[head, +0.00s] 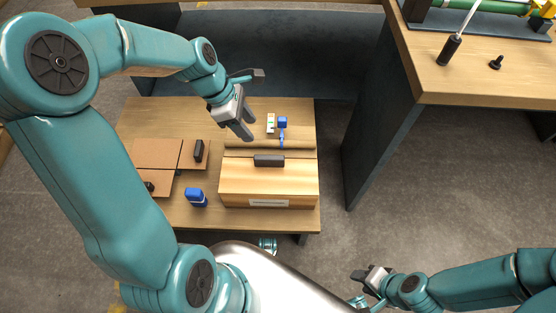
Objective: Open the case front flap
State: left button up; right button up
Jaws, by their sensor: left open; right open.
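The case (268,182) is a light wooden box at the front right of the low wooden table. A dark handle block (269,160) sits near its upper edge, and a pale label strip (268,203) is on its lower front. I cannot tell which panel is the front flap; no open gap shows in the front. My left gripper (243,131) is open, pointing down behind the case's back left corner, apart from the handle; whether it touches anything is unclear. My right gripper (358,288) is open and empty at lower right, away from the table and case.
A blue clamp-like part (283,123) and a small white-green item (270,123) are behind the case. Brown panels (156,153) with dark blocks lie left on the table (190,217). A blue object (196,197) stands left of the case. A higher bench (475,85) is at right.

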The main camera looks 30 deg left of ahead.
aim_at(268, 157)
pick_arm(q)
jog(key=b+x, duration=0.2)
jog(key=x, duration=0.3)
jog(key=a+b+x, duration=0.1)
jog(key=b+x, duration=0.1)
jog(key=x, duration=0.3)
jog(key=b+x, duration=0.2)
jog(key=x, duration=0.4)
jog(key=shift+s+a+f+b, duration=0.15)
jog(key=shift+s+f+b, duration=0.15)
jog(key=shift+f+b, duration=0.1)
jog(key=shift+w+f, duration=0.1)
jog(key=shift+f, duration=0.2)
grip_shut()
